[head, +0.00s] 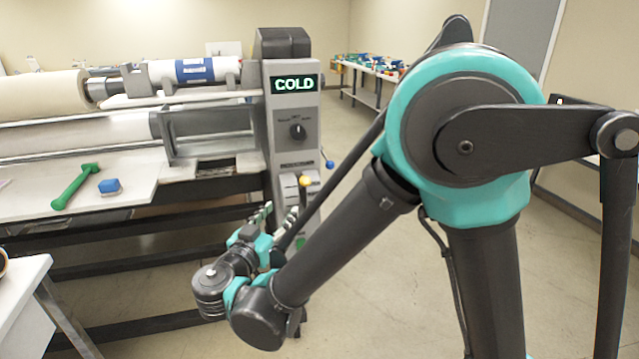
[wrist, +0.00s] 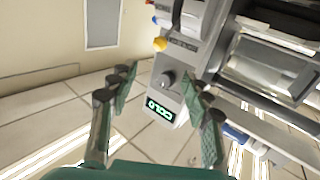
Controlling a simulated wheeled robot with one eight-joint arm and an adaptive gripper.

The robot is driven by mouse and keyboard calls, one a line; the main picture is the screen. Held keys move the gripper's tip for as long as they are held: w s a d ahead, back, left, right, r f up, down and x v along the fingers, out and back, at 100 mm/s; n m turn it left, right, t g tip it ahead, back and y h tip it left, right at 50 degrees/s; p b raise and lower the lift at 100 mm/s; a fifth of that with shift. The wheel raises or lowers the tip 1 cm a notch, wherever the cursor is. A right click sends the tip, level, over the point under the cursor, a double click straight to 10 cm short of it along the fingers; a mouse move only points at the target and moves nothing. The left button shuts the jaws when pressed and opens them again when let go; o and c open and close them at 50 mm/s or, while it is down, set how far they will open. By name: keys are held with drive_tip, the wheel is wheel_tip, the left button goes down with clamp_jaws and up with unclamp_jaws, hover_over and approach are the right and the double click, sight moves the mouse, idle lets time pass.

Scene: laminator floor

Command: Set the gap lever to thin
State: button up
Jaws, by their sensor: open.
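The laminator's end housing (head: 283,100) stands left of centre in the head view, with a lit display (head: 294,84) reading COLD. Below it is a dark rotary dial (head: 298,131). Lower on the housing is a lever with a yellow knob (head: 305,181), at a pale slotted panel. A blue ball knob (head: 329,165) sticks out at the housing's right edge. I cannot read which is the gap lever. My gripper (head: 280,213) is open and empty, in front of the lower housing. In the wrist view the dial (wrist: 168,80) and yellow knob (wrist: 159,44) appear between or beyond the fingers (wrist: 158,79), apart from them.
Rollers (head: 40,95) span the left. A white table corner (head: 22,280) stands at lower left. Floor right of the housing is clear.

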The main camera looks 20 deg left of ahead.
drive_tip(key=w, duration=1.1)
drive_tip(key=w+d, duration=0.1)
drive_tip(key=w, duration=0.5)
drive_tip(key=shift+w, duration=0.15)
clamp_jaws()
